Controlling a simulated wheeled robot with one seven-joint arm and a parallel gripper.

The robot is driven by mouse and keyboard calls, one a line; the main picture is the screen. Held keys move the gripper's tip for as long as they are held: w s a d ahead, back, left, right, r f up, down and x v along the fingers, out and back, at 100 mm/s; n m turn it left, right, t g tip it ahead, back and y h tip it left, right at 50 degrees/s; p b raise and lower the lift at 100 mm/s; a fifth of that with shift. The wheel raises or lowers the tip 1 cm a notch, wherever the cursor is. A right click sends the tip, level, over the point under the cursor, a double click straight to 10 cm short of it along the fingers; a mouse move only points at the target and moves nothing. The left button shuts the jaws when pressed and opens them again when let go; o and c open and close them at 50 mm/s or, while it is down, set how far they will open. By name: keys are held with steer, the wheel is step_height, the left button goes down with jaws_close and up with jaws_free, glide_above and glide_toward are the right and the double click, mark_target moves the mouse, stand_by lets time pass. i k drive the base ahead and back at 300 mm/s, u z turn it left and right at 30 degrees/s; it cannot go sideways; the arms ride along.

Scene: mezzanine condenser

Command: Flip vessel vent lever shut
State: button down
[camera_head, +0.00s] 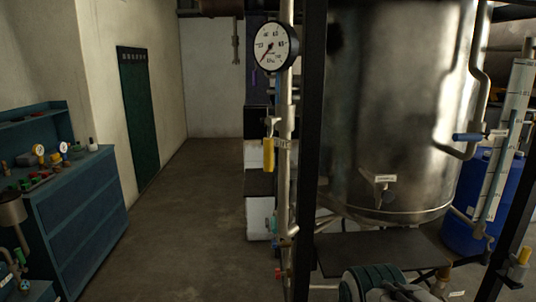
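The vessel (395,110) is a large shiny steel tank standing behind a dark frame post, at right of centre. A blue lever (467,137) lies about level beside the bent pipe at the vessel's right side. A yellow lever (268,153) hangs down beside the vertical pipe left of the vessel. A small fitting with a pale tag (379,179) sits low on the vessel's front. I cannot tell which of these is the vent lever; no label is readable. My gripper is not in view.
A dark post (309,150) and a pipe with a pressure gauge (270,46) stand before the vessel. A ribbed teal machine (370,284) sits at the bottom. A blue drum (465,228) is at right, a blue cabinet (80,215) at left. The floor (185,225) between is clear.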

mark_target(269, 142)
steer(key=u, duration=0.55)
steer(key=k, duration=1.25)
steer(key=z, duration=0.15)
steer(key=i, duration=0.65)
steer(key=z, duration=0.6)
steer(key=i, duration=0.9)
steer(key=u, duration=0.25)
